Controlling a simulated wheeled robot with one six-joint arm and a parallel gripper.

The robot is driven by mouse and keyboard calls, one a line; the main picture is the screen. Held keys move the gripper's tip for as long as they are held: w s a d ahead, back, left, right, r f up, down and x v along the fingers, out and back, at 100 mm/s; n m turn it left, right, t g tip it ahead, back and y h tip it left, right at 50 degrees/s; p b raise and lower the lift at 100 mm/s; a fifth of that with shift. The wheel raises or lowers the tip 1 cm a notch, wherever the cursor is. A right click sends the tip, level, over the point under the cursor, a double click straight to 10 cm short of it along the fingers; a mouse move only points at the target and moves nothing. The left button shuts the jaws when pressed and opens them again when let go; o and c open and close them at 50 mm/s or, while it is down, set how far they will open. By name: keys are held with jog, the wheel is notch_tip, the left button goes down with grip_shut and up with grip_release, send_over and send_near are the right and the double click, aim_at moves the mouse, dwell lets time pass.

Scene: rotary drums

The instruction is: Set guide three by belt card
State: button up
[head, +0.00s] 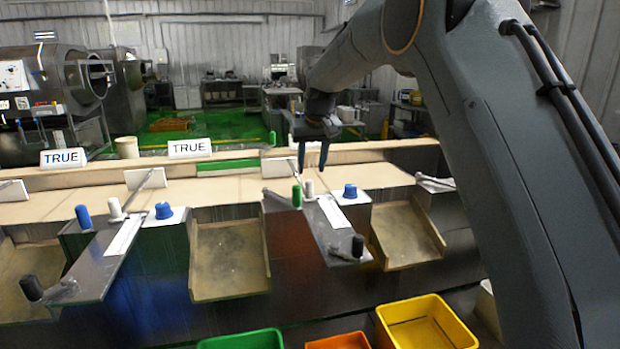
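Two white cards reading TRUE stand along the belt's back rail, a left card (62,158) and a right card (190,148). Pale guide plates stand across the tan belt (200,190): a left one (12,191), a middle one (145,178) and a third one (278,167). Which is numbered three cannot be read. A grey lever (436,183) lies further right. My gripper (312,168) points down with its two dark fingers apart and empty. In the picture it is just above a white peg (309,189) and a green peg (297,196); the height gap is unclear.
The right station has a white strip (333,213), a blue knob (350,191) and a black knob (357,246). The left station has similar pegs and a blue knob (164,211). Tan chutes (230,262) lie between. A yellow bin (425,325) stands in front.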

aim_at(309, 180)
jog(key=shift+w+p+x, duration=0.1)
jog(key=shift+p+x, duration=0.5)
jog(key=shift+x, duration=1.4)
jog(key=shift+w+p+x, duration=0.15)
jog(key=shift+p+x, duration=0.45)
jog(key=shift+x, duration=1.4)
jog(key=shift+r, duration=0.15)
grip_shut()
